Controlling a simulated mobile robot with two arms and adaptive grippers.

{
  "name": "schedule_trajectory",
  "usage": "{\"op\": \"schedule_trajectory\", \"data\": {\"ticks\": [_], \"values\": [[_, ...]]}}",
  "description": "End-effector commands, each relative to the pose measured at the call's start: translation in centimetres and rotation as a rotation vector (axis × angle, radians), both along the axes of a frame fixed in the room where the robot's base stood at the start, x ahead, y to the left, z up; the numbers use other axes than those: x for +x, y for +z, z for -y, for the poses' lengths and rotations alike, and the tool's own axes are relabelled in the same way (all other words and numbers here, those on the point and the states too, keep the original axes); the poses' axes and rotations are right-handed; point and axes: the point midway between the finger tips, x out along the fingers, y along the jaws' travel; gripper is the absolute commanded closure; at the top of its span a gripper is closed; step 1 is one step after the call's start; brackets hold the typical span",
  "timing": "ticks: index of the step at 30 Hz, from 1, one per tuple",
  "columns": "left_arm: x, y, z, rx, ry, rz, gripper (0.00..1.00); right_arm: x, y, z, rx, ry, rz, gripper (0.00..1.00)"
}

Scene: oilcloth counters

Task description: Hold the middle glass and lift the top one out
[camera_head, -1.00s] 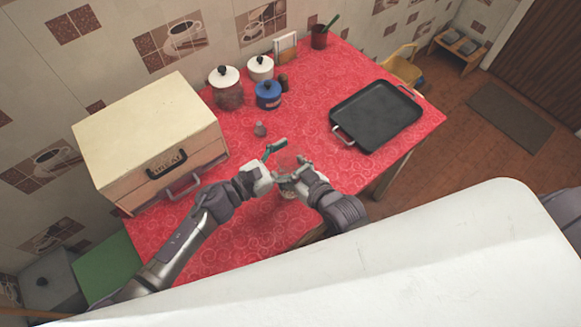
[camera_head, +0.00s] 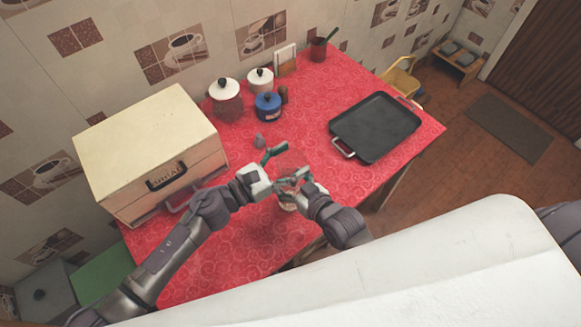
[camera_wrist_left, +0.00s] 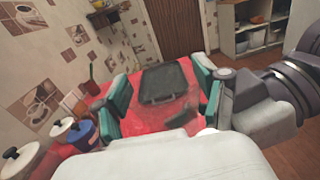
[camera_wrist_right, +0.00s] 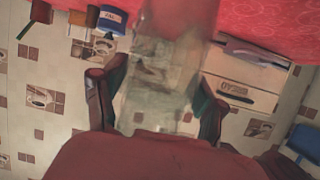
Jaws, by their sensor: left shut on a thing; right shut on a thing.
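Clear, see-through glasses (camera_wrist_right: 155,85) stand as a stack between my two grippers over the red counter; part of it shows below the grippers in the head view (camera_head: 288,206). The borders between the single glasses are hard to make out. My left gripper (camera_head: 271,168) comes from the left, its green fingers set around the stack; in the left wrist view (camera_wrist_left: 163,92) its fingers stand apart with faint clear glass between. My right gripper (camera_head: 291,180) is closed around glass from the right; its fingers press both sides in the right wrist view (camera_wrist_right: 158,108). Which glass each holds is unclear.
A black pan (camera_head: 375,127) lies on the right of the red counter (camera_head: 225,258). A cream breadbox (camera_head: 150,140) stands at the left. White-lidded pots (camera_head: 224,92), a blue jar (camera_head: 268,105) and a small grey shaker (camera_head: 260,141) stand behind. The front counter is clear.

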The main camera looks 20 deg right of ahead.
Motion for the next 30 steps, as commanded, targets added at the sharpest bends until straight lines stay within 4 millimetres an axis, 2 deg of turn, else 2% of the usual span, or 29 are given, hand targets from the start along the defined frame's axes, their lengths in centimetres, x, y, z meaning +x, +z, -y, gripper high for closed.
{"op": "schedule_trajectory", "data": {"ticks": [1, 3, 9, 13, 20, 21, 25, 30], "values": [[0.1, 1.4, -0.1, -0.001, -0.002, 0.01, 0.94, 0.0, 0.0, 0.0, 0.0, 0.0, -0.001, 0.73], [0.1, 2.8, -0.1, 0.001, -0.002, 0.011, 0.94, 0.0, 0.0, 0.0, 0.0, 0.0, -0.001, 0.73], [0.0, 5.6, 0.0, 0.001, -0.001, 0.005, 0.94, 0.0, 0.0, 0.0, 0.0, 0.0, -0.001, 0.73], [0.0, 6.3, 0.0, -0.002, 0.0, 0.002, 0.94, 0.0, 0.0, 0.0, 0.0, 0.0, -0.001, 0.73], [0.0, 6.3, 0.0, -0.002, 0.001, 0.0, 0.94, 0.0, 0.0, 0.0, 0.0, 0.0, -0.001, 0.73], [0.0, 6.3, 0.0, -0.002, 0.001, 0.0, 0.94, 0.0, 0.0, 0.0, 0.0, 0.0, -0.001, 0.22], [0.0, 6.3, 0.0, -0.002, 0.001, 0.0, 0.94, 0.0, 0.0, 0.0, 0.0, 0.0, -0.001, 0.01], [0.0, 6.3, 0.0, -0.002, 0.001, 0.0, 0.94, 0.0, 0.0, 0.0, 0.0, 0.0, -0.001, 0.0]]}}
